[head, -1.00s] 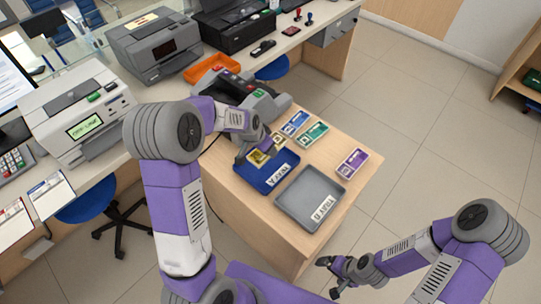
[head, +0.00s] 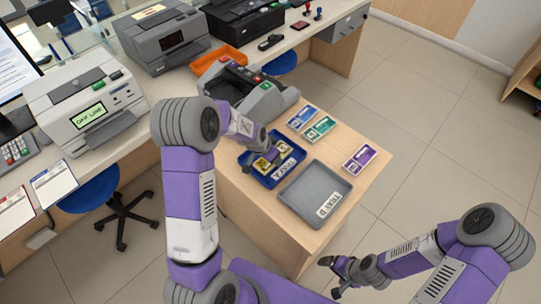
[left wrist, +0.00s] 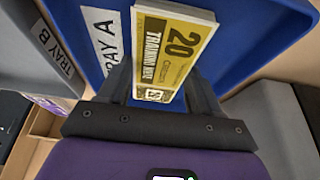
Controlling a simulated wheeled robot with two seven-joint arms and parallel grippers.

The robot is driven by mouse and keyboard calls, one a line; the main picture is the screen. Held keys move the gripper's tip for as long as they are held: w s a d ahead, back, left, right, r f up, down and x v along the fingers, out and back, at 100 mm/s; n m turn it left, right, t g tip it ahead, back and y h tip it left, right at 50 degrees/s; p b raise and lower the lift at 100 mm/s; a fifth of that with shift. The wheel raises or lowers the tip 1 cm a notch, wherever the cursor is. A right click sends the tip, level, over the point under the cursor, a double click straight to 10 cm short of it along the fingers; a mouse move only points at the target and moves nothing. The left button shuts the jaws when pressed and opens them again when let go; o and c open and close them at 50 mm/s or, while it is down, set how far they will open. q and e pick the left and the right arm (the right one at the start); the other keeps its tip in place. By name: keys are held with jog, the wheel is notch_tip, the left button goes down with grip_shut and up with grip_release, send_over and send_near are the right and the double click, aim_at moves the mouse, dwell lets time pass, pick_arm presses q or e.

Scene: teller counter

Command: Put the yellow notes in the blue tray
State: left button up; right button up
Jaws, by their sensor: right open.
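The yellow notes (head: 262,164) are at the blue tray (head: 257,178), inside its outline in the head view. My left gripper (head: 273,158) reaches down over the tray and partly covers the notes. In the left wrist view the notes (left wrist: 172,45) stand between the two fingers, which close on their sides, with the blue tray (left wrist: 255,35) behind and the TRAY A label beside them. Whether the notes touch the tray floor cannot be told. My right gripper (head: 335,268) is open and empty, low in front of the desk.
A grey tray (head: 308,183) labelled TRAY B sits beside the blue tray. Blue notes (head: 301,117), green notes (head: 319,128) and purple notes (head: 359,158) lie on the desk. A grey counting machine (head: 246,92) stands behind.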

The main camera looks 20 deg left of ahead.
pick_arm(q)
jog(key=o, duration=0.4)
jog(key=shift+r, duration=0.25)
jog(key=p+v, duration=0.3)
jog(key=v, duration=0.9)
jog(key=shift+a+f, duration=0.1)
